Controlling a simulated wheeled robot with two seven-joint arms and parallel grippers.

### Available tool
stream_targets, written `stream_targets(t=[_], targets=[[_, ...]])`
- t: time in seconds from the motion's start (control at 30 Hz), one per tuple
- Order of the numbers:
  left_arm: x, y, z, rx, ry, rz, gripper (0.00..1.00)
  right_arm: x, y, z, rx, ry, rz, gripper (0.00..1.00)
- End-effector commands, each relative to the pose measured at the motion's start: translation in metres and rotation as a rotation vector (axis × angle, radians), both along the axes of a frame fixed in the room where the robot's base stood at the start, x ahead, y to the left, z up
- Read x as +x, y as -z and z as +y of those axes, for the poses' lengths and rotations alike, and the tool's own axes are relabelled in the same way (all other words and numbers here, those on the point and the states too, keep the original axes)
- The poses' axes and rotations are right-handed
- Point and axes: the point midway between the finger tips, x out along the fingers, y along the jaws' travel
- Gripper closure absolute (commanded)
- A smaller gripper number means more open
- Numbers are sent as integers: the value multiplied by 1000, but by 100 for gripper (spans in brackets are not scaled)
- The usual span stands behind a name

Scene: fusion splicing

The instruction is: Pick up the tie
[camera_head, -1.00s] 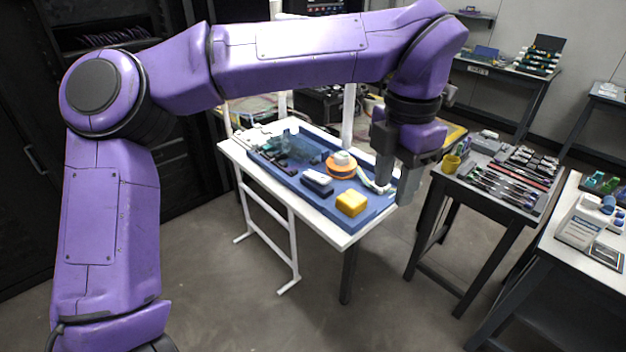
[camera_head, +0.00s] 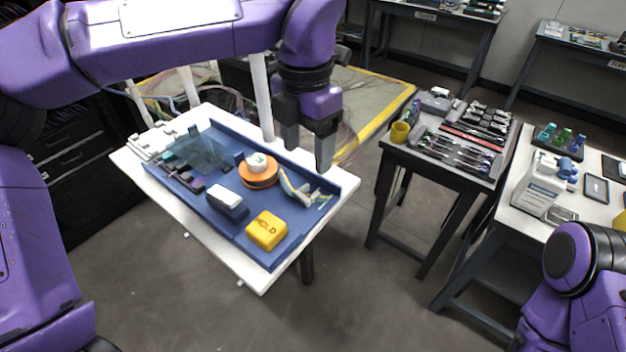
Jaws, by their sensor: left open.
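My left gripper (camera_head: 308,152) points down with its two dark fingers apart and nothing between them. It shows in front of the far right edge of the blue tray (camera_head: 222,228), and its height above the table is hard to judge. Below its fingers, in the tray's right end, lies a small pale piece with a yellowish strand (camera_head: 304,193); I cannot tell for sure whether this is the tie. My right arm (camera_head: 590,285) shows at the lower right, but its gripper is out of the picture.
The tray also holds a yellow block (camera_head: 266,231), a dark box with a white top (camera_head: 227,201), an orange spool (camera_head: 258,177) and a clear cover (camera_head: 204,152). It rests on a white table (camera_head: 246,275). A tool table (camera_head: 437,166) with a yellow cup (camera_head: 400,132) stands to the right.

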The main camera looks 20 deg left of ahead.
Motion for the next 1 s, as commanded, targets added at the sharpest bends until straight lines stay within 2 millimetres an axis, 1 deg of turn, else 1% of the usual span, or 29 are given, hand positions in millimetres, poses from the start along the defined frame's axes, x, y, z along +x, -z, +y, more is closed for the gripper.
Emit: stream_targets(t=[0.03,0.1,0.17,0.27,0.37,0.4,0.43,0.53,0.7,0.73,0.77,0.8,0.87,0.9,1.0], targets=[[-2,8,-1,0,4,1,32,-1,-1,0,0,0,2,100],[-2,18,-2,0,6,0,32,-1,-1,0,0,0,2,100],[1,24,-3,0,7,1,32,-1,-2,0,0,0,2,100],[4,39,-4,0,7,8,32,-1,-7,0,0,0,2,100],[4,59,-5,0,7,10,32,-1,-13,0,0,0,2,100],[5,67,-5,0,5,11,32,0,-12,0,0,0,2,100],[5,72,-4,0,5,9,32,0,-12,0,1,0,1,100],[5,80,-4,-1,3,8,32,0,-13,0,1,0,1,100],[5,81,-3,-1,2,6,32,0,-12,0,0,-1,1,100],[5,81,-3,-1,2,6,35,0,-12,0,0,0,2,100],[5,80,-3,-1,2,6,45,0,-12,0,0,0,2,100],[5,80,-3,-1,2,6,58,0,-12,0,0,0,2,100],[5,80,-3,-1,2,6,78,0,-12,0,0,0,2,100],[5,80,-3,-2,2,7,90,0,-12,0,0,0,2,100],[5,80,-3,-1,2,6,91,0,-12,0,1,0,1,100]])
